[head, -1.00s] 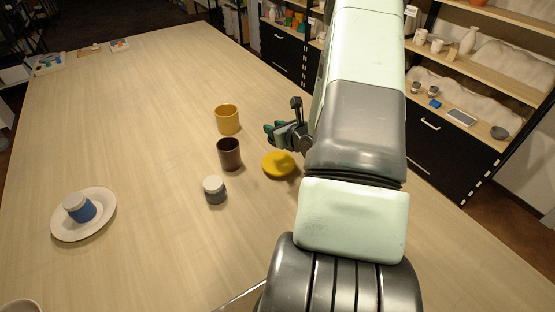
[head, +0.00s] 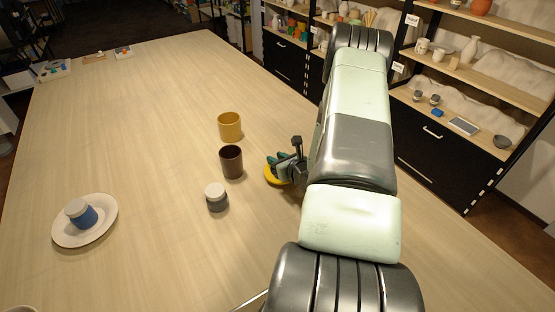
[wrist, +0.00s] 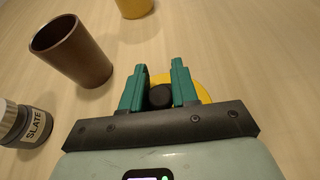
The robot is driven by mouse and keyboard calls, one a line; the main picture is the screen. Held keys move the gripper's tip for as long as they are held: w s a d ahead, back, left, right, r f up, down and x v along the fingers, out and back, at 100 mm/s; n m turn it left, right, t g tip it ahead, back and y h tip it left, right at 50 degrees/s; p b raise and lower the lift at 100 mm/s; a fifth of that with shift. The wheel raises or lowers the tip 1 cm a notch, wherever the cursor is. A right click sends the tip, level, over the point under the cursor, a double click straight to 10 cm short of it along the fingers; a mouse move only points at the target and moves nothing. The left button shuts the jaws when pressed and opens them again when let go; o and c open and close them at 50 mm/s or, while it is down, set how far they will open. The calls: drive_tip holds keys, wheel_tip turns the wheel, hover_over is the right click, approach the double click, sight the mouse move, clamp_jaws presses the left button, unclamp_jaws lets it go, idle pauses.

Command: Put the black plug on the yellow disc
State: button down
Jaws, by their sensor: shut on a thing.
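My gripper (head: 280,166) is at the yellow disc (head: 270,177) and covers part of it. In the wrist view its green fingers (wrist: 160,84) are shut on the black plug (wrist: 160,96), a short dark round piece. The yellow disc (wrist: 203,92) shows behind and to the right of the plug, flat on the table. The plug overlaps the disc in this view; I cannot tell whether it touches it. In the head view the plug is hidden by the gripper.
A dark brown cup (head: 231,162) stands just left of the gripper, with a yellow cup (head: 229,127) behind it. A grey jar (head: 217,203) labelled SLATE stands nearer. The table's middle left is clear.

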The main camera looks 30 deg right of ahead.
drive_tip(key=c, duration=0.9)
unclamp_jaws()
drive_tip(key=shift+f, duration=0.1)
drive_tip(key=shift+o, duration=0.2)
drive_tip(key=shift+s+r, duration=0.1)
drive_tip(key=shift+r, duration=0.1)
drive_tip(key=v, duration=1.1)
drive_tip(key=shift+s+r, duration=0.2)
drive_tip(key=shift+s, duration=0.15)
